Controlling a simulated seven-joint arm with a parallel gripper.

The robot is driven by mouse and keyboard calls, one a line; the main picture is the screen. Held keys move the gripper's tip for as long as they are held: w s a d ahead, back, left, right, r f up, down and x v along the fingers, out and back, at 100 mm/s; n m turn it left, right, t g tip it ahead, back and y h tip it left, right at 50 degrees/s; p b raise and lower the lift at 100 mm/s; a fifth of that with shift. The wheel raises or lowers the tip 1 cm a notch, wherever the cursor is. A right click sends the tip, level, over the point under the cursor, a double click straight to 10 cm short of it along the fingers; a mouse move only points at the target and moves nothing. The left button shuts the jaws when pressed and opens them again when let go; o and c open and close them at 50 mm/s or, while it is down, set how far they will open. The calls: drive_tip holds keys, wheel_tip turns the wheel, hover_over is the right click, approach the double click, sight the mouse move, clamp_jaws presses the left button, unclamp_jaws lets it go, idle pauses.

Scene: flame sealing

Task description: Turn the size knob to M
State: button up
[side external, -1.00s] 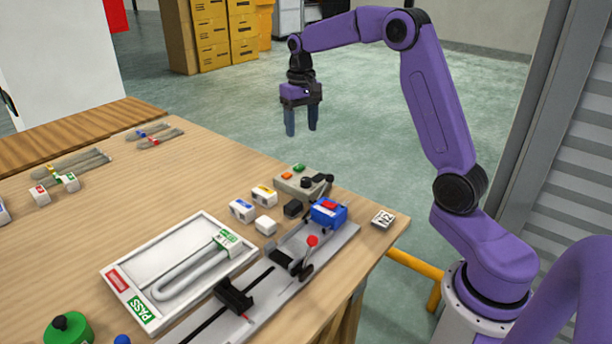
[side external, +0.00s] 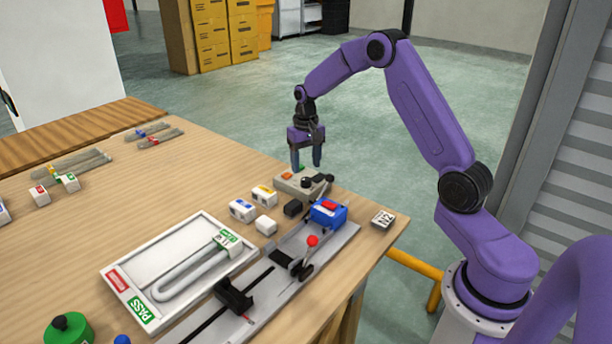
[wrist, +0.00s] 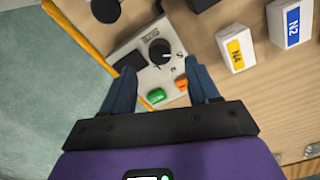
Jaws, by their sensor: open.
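A grey control box (side external: 288,190) stands near the table's far right edge; it also shows in the wrist view (wrist: 136,58). Its black size knob (wrist: 160,52) is round, with a pale mark towards its right side. The letters around it are too small to read, so its setting cannot be told. A green button (wrist: 156,96) and an orange button (wrist: 182,85) are on the same face, nearer my gripper. My gripper (side external: 306,166) is open and empty, above the box's button end. In the wrist view the knob is beyond my fingertips (wrist: 160,78), not between them.
A black lever (side external: 325,182) and a blue block with a red top (side external: 328,212) stand close to the box. White boxes with yellow (wrist: 236,48) and blue (wrist: 291,22) labels stand beside it. A white tray (side external: 133,287) lies farther along the table.

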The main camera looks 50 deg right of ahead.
sight(306, 179)
drive_tip(key=shift+f, duration=2.45)
drive_tip(key=c, duration=1)
